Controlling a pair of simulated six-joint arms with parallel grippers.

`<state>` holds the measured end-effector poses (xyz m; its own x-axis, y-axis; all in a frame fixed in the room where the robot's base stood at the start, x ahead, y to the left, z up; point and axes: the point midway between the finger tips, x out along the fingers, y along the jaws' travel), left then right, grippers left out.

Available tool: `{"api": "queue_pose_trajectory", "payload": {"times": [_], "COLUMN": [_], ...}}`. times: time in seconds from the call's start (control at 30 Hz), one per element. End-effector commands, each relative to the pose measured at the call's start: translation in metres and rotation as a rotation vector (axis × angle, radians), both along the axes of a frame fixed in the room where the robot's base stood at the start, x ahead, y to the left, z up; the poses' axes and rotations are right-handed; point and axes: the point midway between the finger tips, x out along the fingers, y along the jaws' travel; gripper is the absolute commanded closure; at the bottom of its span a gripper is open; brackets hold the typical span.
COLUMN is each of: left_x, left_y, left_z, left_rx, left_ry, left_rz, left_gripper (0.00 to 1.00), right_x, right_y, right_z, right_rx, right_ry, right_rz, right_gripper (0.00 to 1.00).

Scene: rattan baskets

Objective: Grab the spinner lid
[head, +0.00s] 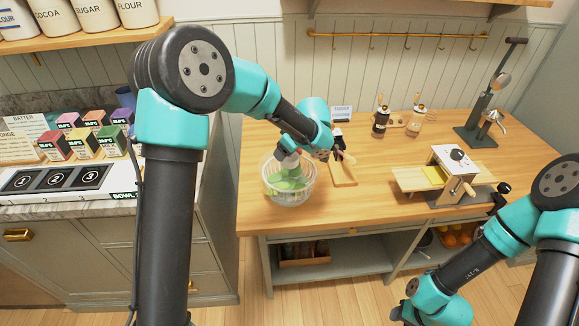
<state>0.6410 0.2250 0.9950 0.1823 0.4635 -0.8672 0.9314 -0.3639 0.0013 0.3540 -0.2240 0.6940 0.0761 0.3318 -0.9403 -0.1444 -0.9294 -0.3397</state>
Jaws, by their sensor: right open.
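The salad spinner (290,198) is a clear ribbed bowl with green inside, standing near the left end of the wooden counter. The pale green shape in its upper part (287,180) may be the lid or the contents; I cannot tell which. My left arm reaches over from the left, and my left gripper (288,153) points down at the bowl's back rim. Its fingers are too small and covered to show whether they hold anything. My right gripper (400,313) is open at the bottom edge, low in front of the counter and far from the spinner.
A small wooden board (343,174) with a dark-handled item lies just right of the spinner. The counter's front middle is clear. Small boxes (82,140) stand on the left cabinet.

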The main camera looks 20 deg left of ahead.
Motion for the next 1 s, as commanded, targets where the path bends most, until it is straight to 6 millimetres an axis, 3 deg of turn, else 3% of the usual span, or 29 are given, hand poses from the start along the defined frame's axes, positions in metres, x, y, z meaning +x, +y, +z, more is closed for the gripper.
{"api": "queue_pose_trajectory", "payload": {"times": [0.2,0.53,0.87,1.0], "left_x": [0.000,0.000,0.001,-0.019], "left_y": [0.000,0.000,0.000,-0.007], "left_z": [0.000,0.006,0.039,0.038], "left_rx": [0.000,-0.001,-0.001,0.000], "left_ry": [0.000,-0.002,-0.003,0.001], "left_rz": [0.001,0.001,0.000,-0.002], "left_gripper": [0.88,0.88,0.88,0.88], "right_x": [0.000,0.000,0.000,0.000], "right_y": [0.000,0.000,0.000,0.000], "right_z": [0.000,0.000,0.000,0.000], "right_rx": [0.000,0.000,0.000,0.000], "right_ry": [0.000,0.000,0.000,0.000], "right_rz": [0.000,0.000,0.000,0.000], "right_gripper": [0.57,0.57,0.57,0.57]}}
